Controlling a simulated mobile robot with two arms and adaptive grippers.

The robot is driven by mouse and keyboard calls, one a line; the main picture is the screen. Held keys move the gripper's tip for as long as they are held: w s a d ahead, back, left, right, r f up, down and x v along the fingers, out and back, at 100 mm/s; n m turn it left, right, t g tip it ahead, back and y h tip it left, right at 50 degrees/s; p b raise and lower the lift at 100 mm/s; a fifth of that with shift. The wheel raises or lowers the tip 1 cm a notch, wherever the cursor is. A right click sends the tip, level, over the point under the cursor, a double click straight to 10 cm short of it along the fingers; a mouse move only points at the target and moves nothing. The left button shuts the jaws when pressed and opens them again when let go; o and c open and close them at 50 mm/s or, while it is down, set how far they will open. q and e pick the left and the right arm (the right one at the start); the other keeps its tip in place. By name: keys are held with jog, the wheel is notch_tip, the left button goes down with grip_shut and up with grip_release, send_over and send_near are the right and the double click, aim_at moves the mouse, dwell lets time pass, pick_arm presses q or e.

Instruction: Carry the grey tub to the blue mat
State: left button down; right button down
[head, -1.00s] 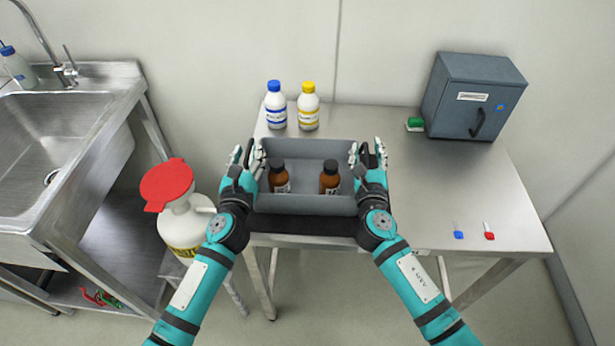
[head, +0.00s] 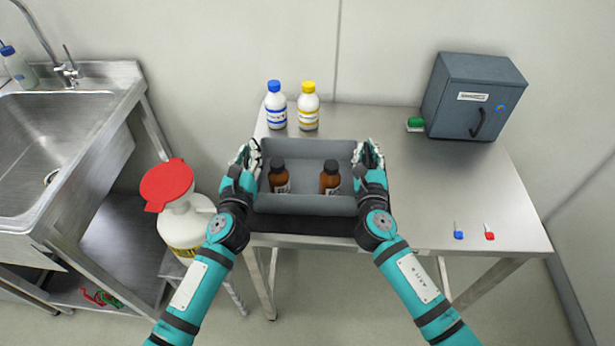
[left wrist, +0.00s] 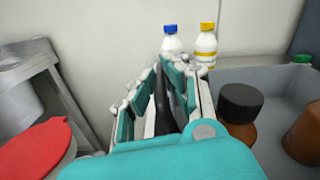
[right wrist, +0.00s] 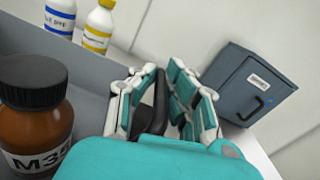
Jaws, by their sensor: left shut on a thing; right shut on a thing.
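The grey tub (head: 305,205) stands on the metal table, on a black patch (head: 300,226) at the table's front edge. Two brown bottles with dark caps stand in it, a left one (head: 279,178) and a right one (head: 330,179). My left gripper (head: 250,158) is shut on the tub's left end, and my right gripper (head: 368,157) is shut on its right end. The wrist views show the fingers closed around the dark end parts, a left one (left wrist: 163,105) and a right one (right wrist: 158,105). I see no blue mat in these views.
A blue-capped bottle (head: 276,106) and a yellow-capped bottle (head: 308,107) stand behind the tub. A dark grey cabinet (head: 470,97) stands back right, beside a small green item (head: 415,125). The table's right middle (head: 430,180) is clear. A white container with red funnel (head: 168,187) stands left, near the sink (head: 45,145).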

pick_arm(q)
jog(key=shift+r, duration=0.15)
pick_arm(e)
jog(key=shift+r, duration=0.2)
